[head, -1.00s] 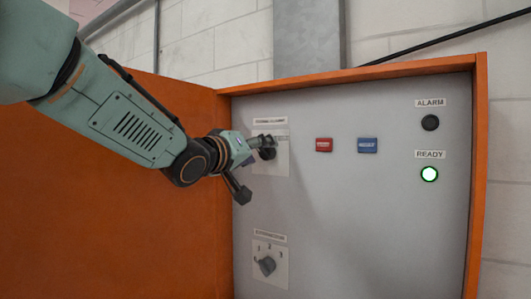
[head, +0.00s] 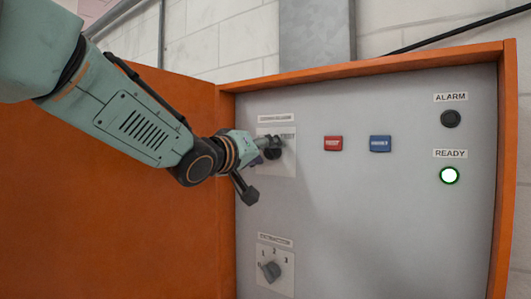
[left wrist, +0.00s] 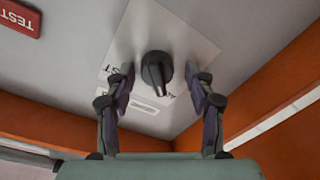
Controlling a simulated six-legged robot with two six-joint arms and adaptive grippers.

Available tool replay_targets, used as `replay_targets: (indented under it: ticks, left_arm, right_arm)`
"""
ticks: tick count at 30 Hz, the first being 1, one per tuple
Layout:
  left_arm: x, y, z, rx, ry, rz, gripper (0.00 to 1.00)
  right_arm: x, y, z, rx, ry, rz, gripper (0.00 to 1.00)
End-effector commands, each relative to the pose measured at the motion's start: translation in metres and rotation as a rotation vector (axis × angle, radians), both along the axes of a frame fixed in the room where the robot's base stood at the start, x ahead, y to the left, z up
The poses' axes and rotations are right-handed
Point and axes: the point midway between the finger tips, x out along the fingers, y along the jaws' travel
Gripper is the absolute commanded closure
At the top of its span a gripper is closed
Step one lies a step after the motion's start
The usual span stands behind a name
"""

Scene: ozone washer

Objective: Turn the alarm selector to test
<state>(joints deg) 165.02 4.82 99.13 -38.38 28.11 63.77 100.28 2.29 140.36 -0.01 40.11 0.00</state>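The alarm selector (head: 272,153) is a black knob on a pale plate at the upper left of the grey panel. The word TEST is printed at the plate's upper right in the head view. My left gripper (head: 258,166) is at the selector, with one finger across the plate's upper part and the other lower left. In the left wrist view, the selector knob (left wrist: 156,72) stands between the two spread fingers of my left gripper (left wrist: 158,84), with a gap on each side. The fingers partly cover the plate's lettering. My right gripper is out of view.
Right of the selector are a red button (head: 333,143) and a blue button (head: 380,144). An extraction selector (head: 271,271) is below. An orange door (head: 110,215) stands open at left.

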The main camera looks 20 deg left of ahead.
Motion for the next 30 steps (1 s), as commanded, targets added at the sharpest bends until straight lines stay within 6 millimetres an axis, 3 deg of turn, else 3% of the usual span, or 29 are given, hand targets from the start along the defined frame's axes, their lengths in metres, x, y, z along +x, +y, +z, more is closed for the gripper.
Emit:
replay_targets:
  ticks: [17,30]
  left_arm:
    - [0.0023,-0.0004,0.0008,-0.001,-0.002,0.000,0.97]
    - [0.0022,-0.0008,0.0008,0.103,-0.042,0.000,0.98]
  right_arm:
    - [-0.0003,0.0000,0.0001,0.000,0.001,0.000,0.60]
    - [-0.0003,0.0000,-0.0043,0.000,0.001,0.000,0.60]
